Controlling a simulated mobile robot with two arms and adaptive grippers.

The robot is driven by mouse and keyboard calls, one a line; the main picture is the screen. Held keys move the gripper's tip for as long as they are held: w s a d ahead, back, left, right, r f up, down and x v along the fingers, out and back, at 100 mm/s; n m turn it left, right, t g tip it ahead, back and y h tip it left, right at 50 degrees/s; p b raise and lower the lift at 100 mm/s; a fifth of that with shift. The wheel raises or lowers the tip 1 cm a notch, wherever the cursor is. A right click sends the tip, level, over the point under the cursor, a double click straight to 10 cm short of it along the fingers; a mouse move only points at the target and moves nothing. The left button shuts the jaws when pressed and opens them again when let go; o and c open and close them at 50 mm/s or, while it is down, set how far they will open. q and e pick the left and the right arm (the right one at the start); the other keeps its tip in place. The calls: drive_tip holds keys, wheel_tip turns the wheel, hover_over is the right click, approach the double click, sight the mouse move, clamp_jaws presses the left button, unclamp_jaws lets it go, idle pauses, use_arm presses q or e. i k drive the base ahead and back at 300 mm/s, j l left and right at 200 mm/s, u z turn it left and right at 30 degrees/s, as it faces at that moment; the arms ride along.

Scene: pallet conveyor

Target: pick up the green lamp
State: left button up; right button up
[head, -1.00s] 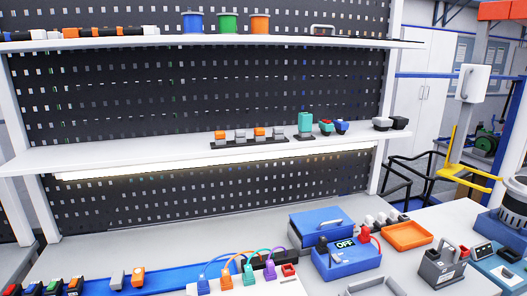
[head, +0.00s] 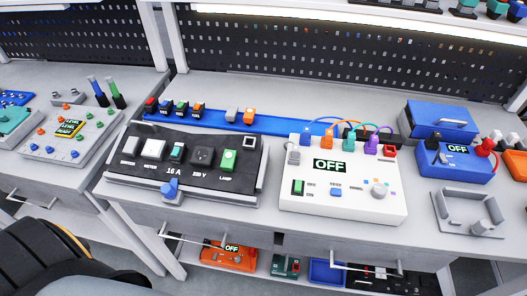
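A green block with a small round top (head: 228,160) sits in the black panel (head: 135,178) above the printed word LAMP. It is at the right end of a row that also holds a grey block, a white block, a teal block and a dark socket. A blue knob (head: 171,189) sits at the panel's front edge. Neither of my grippers is in view.
Right of the panel, a white box (head: 345,208) reads OFF and has coloured cables. A blue rail (head: 270,123) with small modules runs behind. A blue unit (head: 452,160) and grey tray (head: 470,215) stand right. An orange device (head: 230,257) is on the lower shelf.

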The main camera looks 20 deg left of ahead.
sight(227, 164)
drive_tip(key=j+u, duration=0.1)
drive_tip(key=u, duration=0.25)
drive_tip(key=i+u, duration=0.1)
drive_tip(key=u, duration=0.2)
drive_tip(key=j+u, duration=0.1)
drive_tip(key=u, duration=0.25)
drive_tip(key=k+j, duration=0.15)
drive_tip(key=j, duration=0.15)
drive_tip(key=k+j, duration=0.2)
